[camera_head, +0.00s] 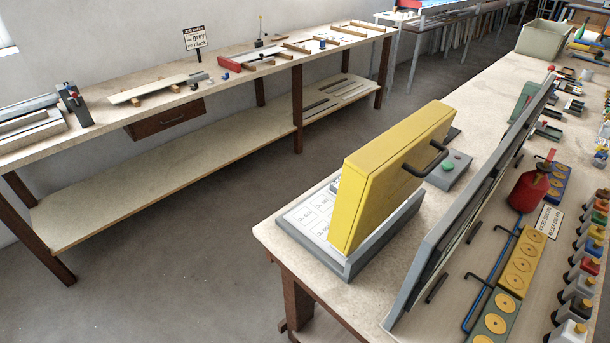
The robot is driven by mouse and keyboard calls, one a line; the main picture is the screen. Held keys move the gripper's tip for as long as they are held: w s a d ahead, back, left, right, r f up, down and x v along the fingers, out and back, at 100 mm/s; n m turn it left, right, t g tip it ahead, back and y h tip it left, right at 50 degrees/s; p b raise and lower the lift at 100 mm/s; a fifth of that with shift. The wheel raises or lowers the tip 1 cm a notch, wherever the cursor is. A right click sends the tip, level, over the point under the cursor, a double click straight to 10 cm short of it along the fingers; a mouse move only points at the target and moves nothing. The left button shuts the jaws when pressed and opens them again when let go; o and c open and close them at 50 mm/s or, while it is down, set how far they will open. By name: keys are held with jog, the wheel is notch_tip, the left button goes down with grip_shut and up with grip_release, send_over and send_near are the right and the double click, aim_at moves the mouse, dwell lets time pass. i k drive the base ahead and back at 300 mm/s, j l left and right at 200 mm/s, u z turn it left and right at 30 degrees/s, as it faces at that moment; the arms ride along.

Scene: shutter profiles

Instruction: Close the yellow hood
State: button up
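The yellow hood (390,175) stands raised, close to upright with a slight tilt, on a grey base (372,247) at the near end of the right-hand bench. A dark handle (426,160) sticks out from its right face. A white panel with printed boxes (308,217) lies to the left of the hood, partly hidden by it. A grey box with a green button (448,166) sits on the bench just right of the hood. My gripper is not in view.
A tall grey-framed panel (470,200) stands close to the hood's right. Beyond it are a red can (527,190), yellow blocks and several small bottles. A long wooden bench (225,85) runs along the left wall. The floor (190,240) between benches is clear.

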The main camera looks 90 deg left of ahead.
aim_at(376, 179)
jog(key=u, duration=2.55)
jog(key=i+l+u, duration=0.15)
jog(key=i, duration=0.15)
